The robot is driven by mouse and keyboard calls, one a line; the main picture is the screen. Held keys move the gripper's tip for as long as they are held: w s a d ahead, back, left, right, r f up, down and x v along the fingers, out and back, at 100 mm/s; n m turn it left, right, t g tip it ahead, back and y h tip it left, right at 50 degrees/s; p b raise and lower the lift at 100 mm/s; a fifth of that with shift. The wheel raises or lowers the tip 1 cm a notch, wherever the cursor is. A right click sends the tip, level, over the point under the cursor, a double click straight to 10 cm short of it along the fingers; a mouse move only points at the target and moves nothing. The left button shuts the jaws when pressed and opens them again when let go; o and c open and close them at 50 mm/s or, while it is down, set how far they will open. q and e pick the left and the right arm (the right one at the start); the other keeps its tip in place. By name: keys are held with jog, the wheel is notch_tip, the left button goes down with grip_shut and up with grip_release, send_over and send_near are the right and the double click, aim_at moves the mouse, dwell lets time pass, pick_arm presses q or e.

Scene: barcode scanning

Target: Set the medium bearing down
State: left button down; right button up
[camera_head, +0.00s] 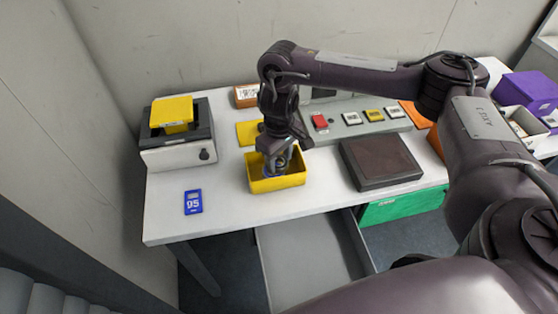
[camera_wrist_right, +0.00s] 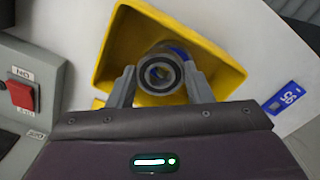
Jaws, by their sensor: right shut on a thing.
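The medium bearing (camera_wrist_right: 160,73) is a grey metal ring with a dark inner band, and a bit of blue shows beside it. My right gripper (camera_wrist_right: 160,85) is shut on the bearing, one finger on each side. In the head view my right gripper (camera_head: 277,163) reaches down into the yellow bin (camera_head: 280,184) on the white table. In the wrist view the yellow bin (camera_wrist_right: 220,68) lies behind and around the bearing. Whether the bearing touches the bin floor cannot be told. My left gripper is not in view.
A blue card marked 95 (camera_head: 193,202) lies left of the bin. A device with a yellow block (camera_head: 178,153) stands at the left. A button panel (camera_head: 355,122) and a dark flat box (camera_head: 380,162) stand to the right.

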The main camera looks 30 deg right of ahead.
aim_at(279, 161)
jog(key=shift+f, duration=0.3)
jog(key=shift+f, duration=0.45)
jog(key=o, duration=1.1)
jog(key=shift+c, duration=0.2)
jog(key=shift+w+r, duration=0.1)
jog(key=shift+r, duration=0.4)
notch_tip(279, 161, up, 12)
jog(key=p, duration=0.3)
